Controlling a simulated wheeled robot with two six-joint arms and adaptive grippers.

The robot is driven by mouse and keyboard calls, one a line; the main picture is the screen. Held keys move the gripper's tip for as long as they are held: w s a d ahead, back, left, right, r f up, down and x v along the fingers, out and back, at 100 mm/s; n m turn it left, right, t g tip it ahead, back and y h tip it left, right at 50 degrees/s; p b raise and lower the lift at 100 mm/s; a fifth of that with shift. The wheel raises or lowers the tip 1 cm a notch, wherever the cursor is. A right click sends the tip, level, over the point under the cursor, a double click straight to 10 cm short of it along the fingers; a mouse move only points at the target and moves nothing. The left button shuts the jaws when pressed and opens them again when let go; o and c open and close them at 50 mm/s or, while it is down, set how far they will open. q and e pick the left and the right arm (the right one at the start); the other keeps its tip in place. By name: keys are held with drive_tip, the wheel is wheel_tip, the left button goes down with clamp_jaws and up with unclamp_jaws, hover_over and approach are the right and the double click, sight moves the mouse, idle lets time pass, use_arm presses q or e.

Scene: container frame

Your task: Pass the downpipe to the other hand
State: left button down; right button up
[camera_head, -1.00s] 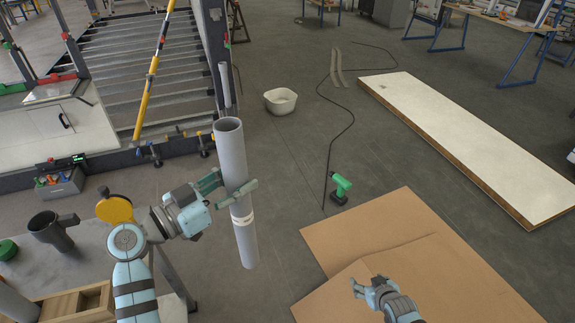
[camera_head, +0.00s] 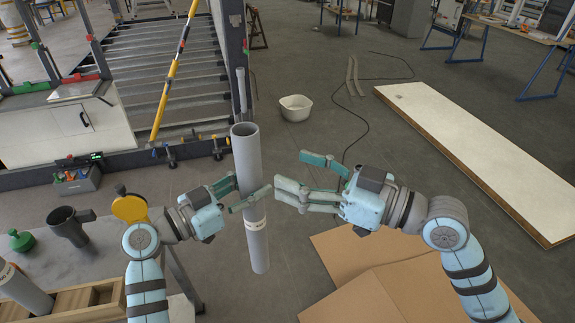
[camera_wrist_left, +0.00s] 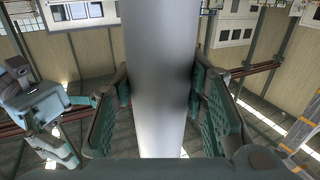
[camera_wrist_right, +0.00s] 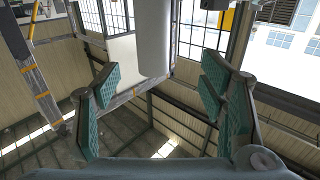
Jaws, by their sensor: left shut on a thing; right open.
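The downpipe (camera_head: 246,155) is a grey tube held upright in the middle of the head view, with a white label band low on it. My left gripper (camera_head: 246,192) is shut around it at about mid-height; the left wrist view shows the pipe (camera_wrist_left: 157,80) between both finger pads. My right gripper (camera_head: 290,178) is open to the right of the pipe, its fingers pointing at it with a small gap. In the right wrist view the pipe (camera_wrist_right: 154,40) shows ahead, between and beyond the open fingers.
A grey table (camera_head: 115,262) with a dark pipe fitting (camera_head: 70,226), a green cap (camera_head: 22,241) and a wooden crate (camera_head: 72,300) stands at lower left. Cardboard (camera_head: 345,255) lies on the floor under my right arm. A white bowl (camera_head: 295,107) is farther back.

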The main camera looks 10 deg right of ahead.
sight(256, 157)
use_arm(q)
drive_tip(key=shift+w+a, duration=0.1)
drive_tip(key=shift+w, duration=0.05)
use_arm(e)
drive_tip(key=x, duration=1.2)
drive_tip(key=shift+f, duration=0.1)
drive_tip(key=shift+w+d, duration=0.1)
drive_tip(key=shift+d, duration=0.05)
drive_tip(key=shift+c, duration=0.4)
drive_tip(key=c, duration=1.3)
use_arm(q)
drive_tip(key=c, duration=1)
unclamp_jaws()
use_arm(e)
clamp_jaws()
use_arm(q)
drive_tip(key=shift+o, duration=0.6)
